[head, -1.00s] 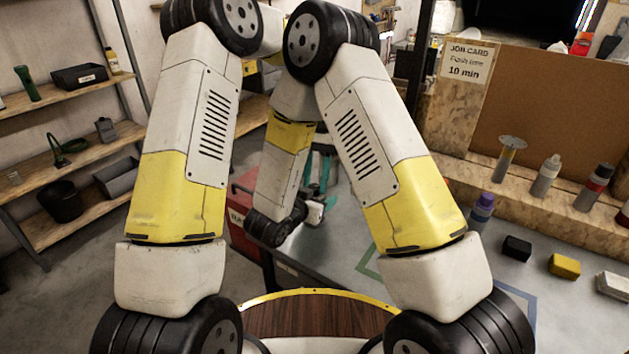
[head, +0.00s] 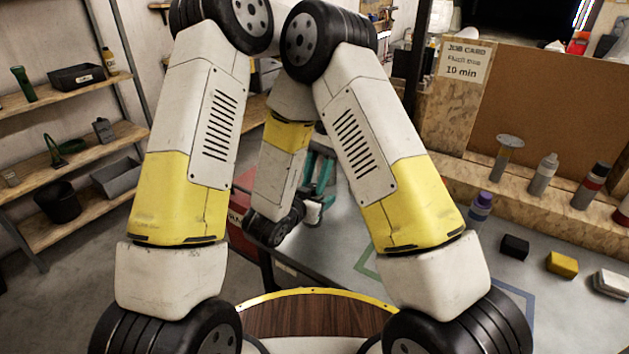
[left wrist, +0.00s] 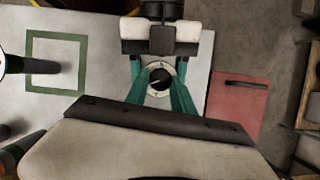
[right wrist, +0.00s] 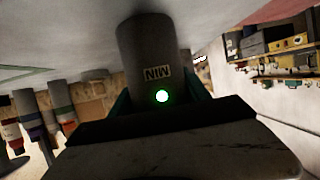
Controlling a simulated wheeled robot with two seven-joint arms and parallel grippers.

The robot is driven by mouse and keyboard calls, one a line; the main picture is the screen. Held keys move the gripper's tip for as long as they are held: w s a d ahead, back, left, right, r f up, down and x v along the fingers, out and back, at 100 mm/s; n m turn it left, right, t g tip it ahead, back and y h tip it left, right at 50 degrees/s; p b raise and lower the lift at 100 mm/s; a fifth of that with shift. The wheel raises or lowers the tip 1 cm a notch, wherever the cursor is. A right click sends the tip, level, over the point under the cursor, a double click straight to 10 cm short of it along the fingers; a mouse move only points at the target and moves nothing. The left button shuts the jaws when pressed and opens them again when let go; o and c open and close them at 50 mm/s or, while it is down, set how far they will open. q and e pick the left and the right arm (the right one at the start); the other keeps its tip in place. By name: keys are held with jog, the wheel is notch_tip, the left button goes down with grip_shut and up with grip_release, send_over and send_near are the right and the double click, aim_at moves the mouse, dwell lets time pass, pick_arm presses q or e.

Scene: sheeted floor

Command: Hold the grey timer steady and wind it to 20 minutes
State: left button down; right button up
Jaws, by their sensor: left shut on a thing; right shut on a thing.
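The grey timer (right wrist: 148,45) stands on the bench, with a MIN label and a lit green lamp on its side in the right wrist view. My right gripper (right wrist: 155,100) is shut on its body, one teal finger on each side. In the left wrist view I see its round dial with a black knob (left wrist: 160,79) from above; a pale pointer on it points left and slightly down. My left gripper (left wrist: 161,88) is shut on the knob. The scale marks are too small to read. In the head view my arms hide the timer, and teal fingers show only partly.
A job card (head: 467,61) reading 10 min hangs on the board. Bottles (head: 543,174), a black block (head: 515,247), a yellow block (head: 562,264) and a white block (head: 611,284) stand at right.

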aim_at(312, 185)
pick_arm(q)
jog(key=c, duration=1.3)
grip_release()
jog(key=shift+c, duration=0.2)
jog(key=shift+r, duration=0.15)
notch_tip(312, 185, up, 10)
jog(key=shift+o, duration=1.4)
jog(key=n, duration=0.1)
jog(key=n+t+h, duration=0.1)
jog(key=n, duration=0.2)
jog(key=shift+s+a+r+t, duration=0.1)
jog(key=shift+a+r+t, duration=0.2)
jog(key=shift+a, duration=0.05)
jog(key=f+n, duration=0.1)
jog(key=f, duration=0.2)
jog(key=f+n+t+h, duration=0.1)
jog(key=f+n, duration=0.1)
jog(key=f, duration=0.2)
jog(key=f+n+t, duration=0.1)
jog(key=f+n, duration=0.1)
jog(key=f, duration=0.2)
jog(key=shift+s+d+h, duration=0.1)
jog(key=shift+s+h, duration=0.15)
jog(key=shift+h, duration=0.15)
